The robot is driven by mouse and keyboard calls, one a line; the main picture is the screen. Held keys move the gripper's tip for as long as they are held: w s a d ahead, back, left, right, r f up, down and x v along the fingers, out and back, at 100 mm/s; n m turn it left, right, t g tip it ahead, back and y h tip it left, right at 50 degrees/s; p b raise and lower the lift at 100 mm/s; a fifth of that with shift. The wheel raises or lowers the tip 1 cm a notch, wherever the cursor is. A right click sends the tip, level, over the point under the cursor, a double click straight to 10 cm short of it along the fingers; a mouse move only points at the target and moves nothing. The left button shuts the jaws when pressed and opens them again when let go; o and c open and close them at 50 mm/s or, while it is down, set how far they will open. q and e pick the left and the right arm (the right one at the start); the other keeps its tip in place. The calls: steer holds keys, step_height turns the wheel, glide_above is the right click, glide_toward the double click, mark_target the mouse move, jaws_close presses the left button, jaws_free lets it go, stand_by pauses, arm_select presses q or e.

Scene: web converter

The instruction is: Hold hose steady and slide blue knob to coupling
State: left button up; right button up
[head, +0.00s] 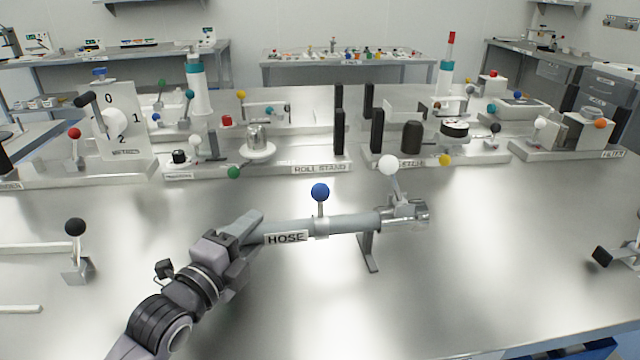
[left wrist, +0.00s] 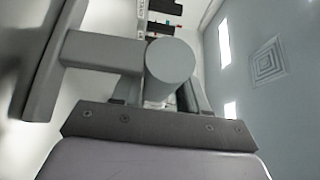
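The grey hose (head: 345,223) lies nearly level above the table, its "HOSE" label facing me. A blue knob (head: 320,192) stands upright on a pale collar around the hose's middle. The metal coupling (head: 412,214) is at the hose's right end, with a white ball lever (head: 388,166) rising from it. My left gripper (head: 248,228) is at the hose's left end. In the left wrist view, the round hose end (left wrist: 171,60) covers much of the space between the fingers, so I cannot tell whether they are clamped on it. My right gripper is out of view.
A support leg (head: 368,252) stands under the hose's right part. A black-knobbed lever (head: 75,228) is at the left, and another black handle (head: 602,256) at the right. The roll stand (head: 318,168) and other stations line the back. The table front is clear.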

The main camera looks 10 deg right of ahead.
arm_select(q)
jaws_close()
steer(key=shift+r, duration=0.2)
